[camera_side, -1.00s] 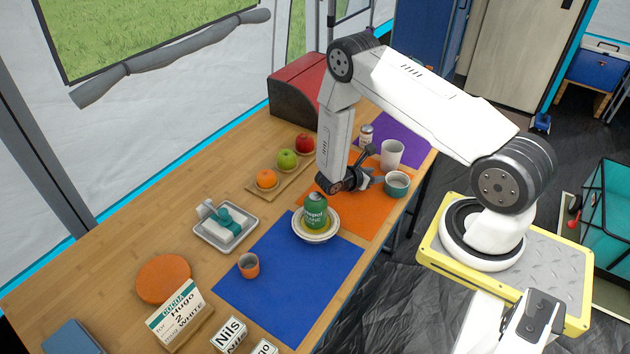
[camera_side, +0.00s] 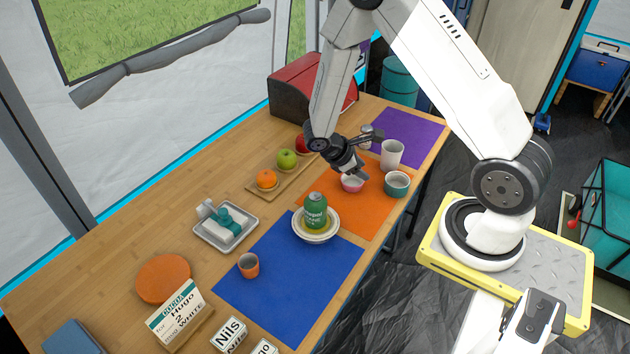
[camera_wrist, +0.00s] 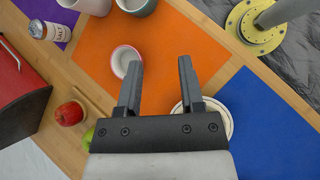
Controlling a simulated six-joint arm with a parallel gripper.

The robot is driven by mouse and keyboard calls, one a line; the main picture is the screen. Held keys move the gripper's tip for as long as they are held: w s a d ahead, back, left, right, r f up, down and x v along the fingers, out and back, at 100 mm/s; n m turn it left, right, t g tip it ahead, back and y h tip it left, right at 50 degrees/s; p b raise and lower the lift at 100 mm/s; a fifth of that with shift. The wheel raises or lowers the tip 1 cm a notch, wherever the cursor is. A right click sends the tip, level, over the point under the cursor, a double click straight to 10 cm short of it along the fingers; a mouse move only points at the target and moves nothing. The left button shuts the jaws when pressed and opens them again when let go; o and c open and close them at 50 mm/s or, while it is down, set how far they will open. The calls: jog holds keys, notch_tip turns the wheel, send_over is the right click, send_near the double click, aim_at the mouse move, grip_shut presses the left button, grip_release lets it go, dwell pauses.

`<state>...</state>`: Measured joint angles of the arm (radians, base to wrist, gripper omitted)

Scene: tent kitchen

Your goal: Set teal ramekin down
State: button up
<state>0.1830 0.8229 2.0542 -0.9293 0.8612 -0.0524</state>
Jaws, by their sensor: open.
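The teal ramekin (camera_side: 397,185) stands upright near the right edge of the orange mat (camera_side: 340,213), beside a white mug. Part of it also shows at the top edge of the wrist view (camera_wrist: 148,7). My gripper (camera_side: 367,155) is open and empty, above the orange mat and left of the teal ramekin, apart from it. In the wrist view, the two fingers of my gripper (camera_wrist: 160,75) are spread with nothing between them. A pink ramekin (camera_side: 352,184) stands on the orange mat below my gripper.
The white mug (camera_side: 391,154) and a small can (camera_wrist: 47,30) are close behind the ramekins. A green can (camera_side: 315,212) stands in stacked bowls near the blue mat (camera_side: 290,270). A fruit board (camera_side: 283,180) lies left. The purple mat (camera_side: 415,135) has bare room.

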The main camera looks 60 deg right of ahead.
jog(key=s+a+r+m+t+y, duration=0.1)
jog(key=a+r+m+t+y, duration=0.6)
jog(key=a+r, duration=0.6)
jog(key=a+m, duration=0.1)
jog(key=a, duration=0.2)
jog(key=shift+s+a+r, duration=0.2)
jog(key=shift+s+r, duration=0.05)
jog(key=shift+r, duration=0.05)
